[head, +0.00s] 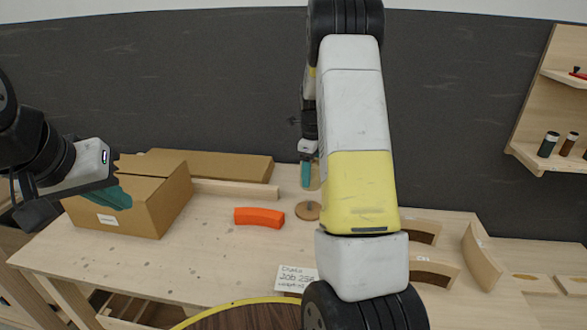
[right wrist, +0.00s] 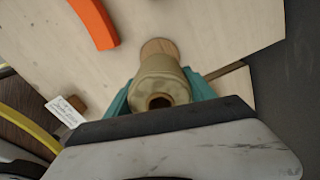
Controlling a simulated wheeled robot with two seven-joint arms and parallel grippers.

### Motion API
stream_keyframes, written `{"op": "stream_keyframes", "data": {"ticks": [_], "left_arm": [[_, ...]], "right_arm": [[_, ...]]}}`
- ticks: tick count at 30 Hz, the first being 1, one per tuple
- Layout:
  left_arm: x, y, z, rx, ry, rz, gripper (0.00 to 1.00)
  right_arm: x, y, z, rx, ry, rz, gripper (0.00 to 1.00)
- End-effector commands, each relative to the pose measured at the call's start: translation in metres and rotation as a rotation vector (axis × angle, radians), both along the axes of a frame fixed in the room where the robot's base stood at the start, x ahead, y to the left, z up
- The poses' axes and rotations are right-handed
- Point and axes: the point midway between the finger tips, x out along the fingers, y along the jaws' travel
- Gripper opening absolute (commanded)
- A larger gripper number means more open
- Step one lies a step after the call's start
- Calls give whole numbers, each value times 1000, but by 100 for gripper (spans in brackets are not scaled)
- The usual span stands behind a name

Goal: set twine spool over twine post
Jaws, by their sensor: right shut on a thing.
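The twine spool (right wrist: 160,75) is a tan, round roll with a dark hole in its end. My right gripper (head: 307,176) is shut on it, with a teal finger on each side in the right wrist view (right wrist: 160,96). In the head view only part of the spool (head: 316,181) shows beside the finger, above the table. The twine post (head: 307,211) has a round wooden base on the table just below and nearer than the spool. In the right wrist view this base (right wrist: 158,46) is partly hidden behind the spool. My left gripper (head: 118,197) hangs at the left by a cardboard box; its finger gap is unclear.
An orange curved block (head: 259,217) lies left of the post. The cardboard box (head: 150,205) stands at the left, with a wooden strip (head: 235,189) behind. A handwritten card (head: 296,279) lies near the front. Curved wooden forms (head: 481,257) stand at the right.

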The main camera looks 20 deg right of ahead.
Motion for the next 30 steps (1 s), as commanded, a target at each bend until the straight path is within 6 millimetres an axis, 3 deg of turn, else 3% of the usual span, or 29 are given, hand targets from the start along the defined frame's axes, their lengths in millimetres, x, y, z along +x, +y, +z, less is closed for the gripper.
{"op": "stream_keyframes", "data": {"ticks": [18, 30], "left_arm": [[0, 0, 0, 0, 0, 0, 0], [0, 0, 0, 0, 0, 0, 0]], "right_arm": [[0, 0, -44, 1, 1, -1, 16], [0, 0, -50, -1, -1, 0, 16]]}}
